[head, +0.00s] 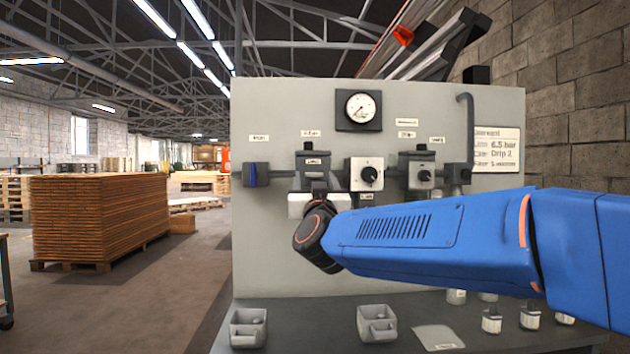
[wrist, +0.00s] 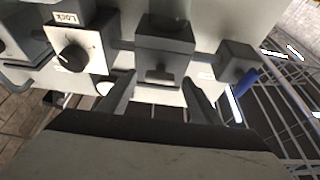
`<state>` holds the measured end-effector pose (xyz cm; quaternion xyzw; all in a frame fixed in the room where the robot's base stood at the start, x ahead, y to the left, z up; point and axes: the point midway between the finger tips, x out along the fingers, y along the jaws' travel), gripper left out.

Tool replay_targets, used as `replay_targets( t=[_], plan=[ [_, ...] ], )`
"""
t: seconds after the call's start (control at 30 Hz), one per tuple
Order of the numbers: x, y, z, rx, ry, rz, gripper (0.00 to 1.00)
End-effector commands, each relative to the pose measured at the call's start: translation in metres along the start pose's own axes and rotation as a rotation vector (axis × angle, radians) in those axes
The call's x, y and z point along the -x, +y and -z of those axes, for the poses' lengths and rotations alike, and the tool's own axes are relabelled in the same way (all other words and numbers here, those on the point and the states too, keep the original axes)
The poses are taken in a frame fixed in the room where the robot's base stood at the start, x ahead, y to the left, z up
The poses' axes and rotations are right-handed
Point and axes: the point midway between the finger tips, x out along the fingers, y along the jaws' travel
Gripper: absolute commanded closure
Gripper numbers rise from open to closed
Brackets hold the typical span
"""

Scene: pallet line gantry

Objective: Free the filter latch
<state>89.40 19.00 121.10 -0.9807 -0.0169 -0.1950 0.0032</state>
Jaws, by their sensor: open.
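The filter unit (head: 313,172) is a dark grey block on the grey panel, left of the white knob unit. In the wrist view, which is turned over, the filter block (wrist: 165,45) is in the middle. A small dark tab, apparently its latch (wrist: 160,76), shows on the block's face. My gripper (wrist: 159,84) is open, with one finger on each side of the tab and nothing visibly held. Whether the fingers touch the block cannot be told. In the head view my wrist and arm cover the area below and right of the filter.
The white unit with a black knob (head: 367,174) is close beside the filter; a blue-banded valve (head: 252,175) is on the other side. A gauge (head: 360,107) is above. Two grey bins (head: 248,328) (head: 377,323) and several small jars stand on the bench below.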

Motion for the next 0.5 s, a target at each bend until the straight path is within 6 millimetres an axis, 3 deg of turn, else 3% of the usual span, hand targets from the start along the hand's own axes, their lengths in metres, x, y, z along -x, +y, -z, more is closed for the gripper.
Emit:
replay_targets(
  t=[0.33,0.5],
  plan=[
    [-0.0041,0.0003,0.0,0.0,0.0,-0.001,0.42],
    [-0.0039,0.0002,-0.0001,0.0,0.0,0.0,0.8]
  ],
)
